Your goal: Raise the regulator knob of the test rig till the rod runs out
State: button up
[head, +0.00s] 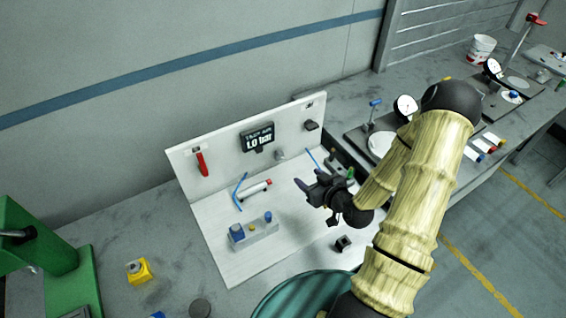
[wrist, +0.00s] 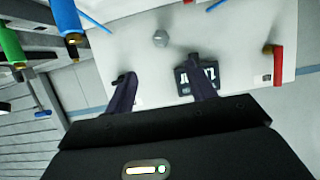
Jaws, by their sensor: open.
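The test rig is a white back panel (head: 224,147) on a white base board (head: 219,262). Its dark display (head: 258,138) reads about 1.0 bar and also shows in the wrist view (wrist: 197,82). A small grey knob (head: 280,155), apparently the regulator knob, sits on the panel below the display; it also shows in the wrist view (wrist: 160,38). A white cylinder (head: 254,189) with red ends lies on the base; whether its rod is out cannot be told. My gripper (head: 306,192) is open and empty in front of the panel, apart from the knob.
A red lever (head: 202,164) hangs on the panel's left. A grey block with blue caps (head: 253,235) and a small black block (head: 343,243) stand on the base. Blue tubes (head: 239,190) lie near the cylinder. A green machine (head: 60,265) and yellow box (head: 139,270) are left.

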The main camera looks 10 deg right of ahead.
jog(key=b+x, duration=0.2)
jog(key=b, duration=0.5)
jog(key=shift+f+b, duration=0.25)
jog(key=shift+b, duration=0.15)
jog(key=p, duration=0.2)
send_near(281, 158)
jog(key=x, duration=0.8)
jog(key=shift+w+a, duration=0.1)
jog(key=shift+w, duration=0.05)
jog(key=shift+c, duration=0.4)
